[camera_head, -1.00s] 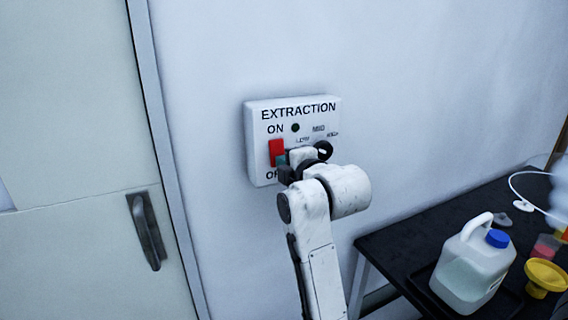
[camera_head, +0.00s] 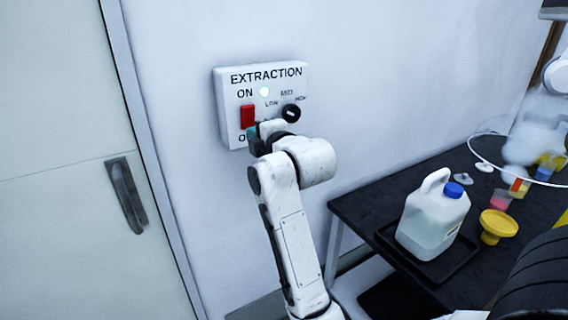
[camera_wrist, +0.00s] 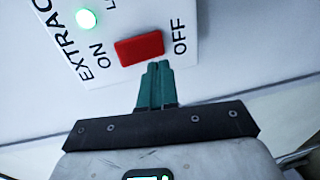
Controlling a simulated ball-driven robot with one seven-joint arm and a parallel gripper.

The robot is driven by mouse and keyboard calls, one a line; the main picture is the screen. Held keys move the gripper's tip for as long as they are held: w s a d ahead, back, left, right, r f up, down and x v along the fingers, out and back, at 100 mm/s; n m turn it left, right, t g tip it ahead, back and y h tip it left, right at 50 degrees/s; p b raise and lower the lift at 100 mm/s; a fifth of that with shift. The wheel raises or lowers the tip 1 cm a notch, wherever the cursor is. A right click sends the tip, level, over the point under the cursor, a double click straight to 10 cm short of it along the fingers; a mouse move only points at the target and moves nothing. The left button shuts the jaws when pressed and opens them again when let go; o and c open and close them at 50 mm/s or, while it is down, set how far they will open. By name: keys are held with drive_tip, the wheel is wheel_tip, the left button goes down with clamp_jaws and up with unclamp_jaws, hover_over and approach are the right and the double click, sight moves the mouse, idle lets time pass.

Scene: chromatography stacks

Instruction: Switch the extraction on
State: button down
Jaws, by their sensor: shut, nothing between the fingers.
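The white extraction panel (camera_head: 222,95) is fixed to the wall in the head view, marked EXTRACTION, ON, OFF, LOW, MED and HIGH. Its red rocker switch (camera_head: 247,117) also shows in the wrist view (camera_wrist: 139,48), between the ON and OFF marks. The indicator lamp (camera_head: 264,92) glows pale green and is bright in the wrist view (camera_wrist: 86,19). A black round knob (camera_head: 291,113) sits right of the switch. My gripper (camera_wrist: 157,68) is shut and empty, its green fingertips just beside the rocker at the OFF end. I cannot tell whether they touch it. In the head view my wrist hides the panel's lower part.
A black table (camera_head: 350,204) stands at the right. On it are a black tray (camera_head: 431,272) with a jug (camera_head: 432,222) with a blue cap, a yellow funnel (camera_head: 497,226) and small coloured cups. A door with a handle (camera_head: 127,195) is at the left.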

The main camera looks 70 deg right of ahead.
drive_tip(key=s+a+f+p, duration=0.1)
drive_tip(key=s+a+p, duration=0.1)
drive_tip(key=s+a, duration=0.4)
drive_tip(key=shift+s+a+f+p, duration=0.15)
drive_tip(key=shift+s+f+p, duration=0.2)
drive_tip(key=shift+s, duration=0.6)
drive_tip(key=shift+f, duration=0.1)
drive_tip(key=a+f+m+g+y, duration=0.25)
drive_tip(key=a+f, duration=0.25)
drive_tip(key=f, duration=0.4)
drive_tip(key=a+f+m+g+y, duration=0.25)
drive_tip(key=a+f, duration=0.25)
drive_tip(key=f, duration=0.4)
drive_tip(key=s+a+f+m+g+y, duration=0.4)
drive_tip(key=s+a+f+m+g, duration=0.2)
drive_tip(key=s+a+f, duration=0.6)
wheel_tip(320, 180, down, 4)
drive_tip(key=shift+s+a+f+g, duration=0.1)
drive_tip(key=shift+s+a+g, duration=0.15)
drive_tip(key=shift+s+g, duration=0.55)
drive_tip(key=shift+s, duration=0.15)
